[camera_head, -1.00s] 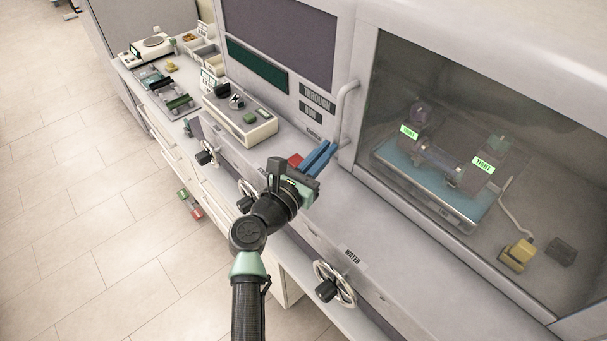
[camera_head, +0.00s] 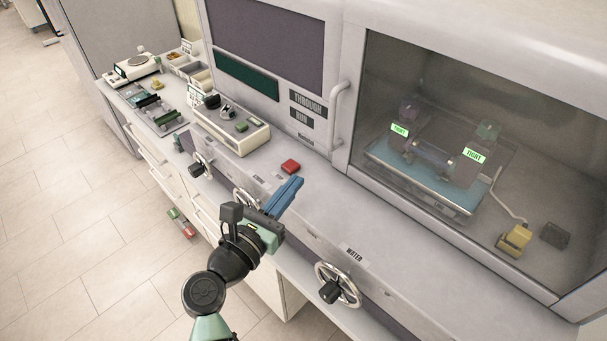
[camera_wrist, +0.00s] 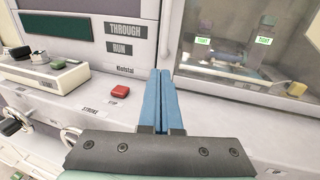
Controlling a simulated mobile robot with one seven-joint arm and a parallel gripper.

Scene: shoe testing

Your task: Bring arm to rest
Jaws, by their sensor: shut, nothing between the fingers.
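My gripper (camera_head: 291,187) has two blue fingers pressed together, with nothing between them. The gripper is apart from the button and the panel.
A glass-fronted chamber (camera_head: 440,130) with two green-lit tags stands to the right. A handwheel (camera_head: 338,285) by the WATER label and a door handle (camera_head: 338,112) stick out. A control box (camera_head: 231,130) sits left. Open floor (camera_head: 60,250) lies at the left.

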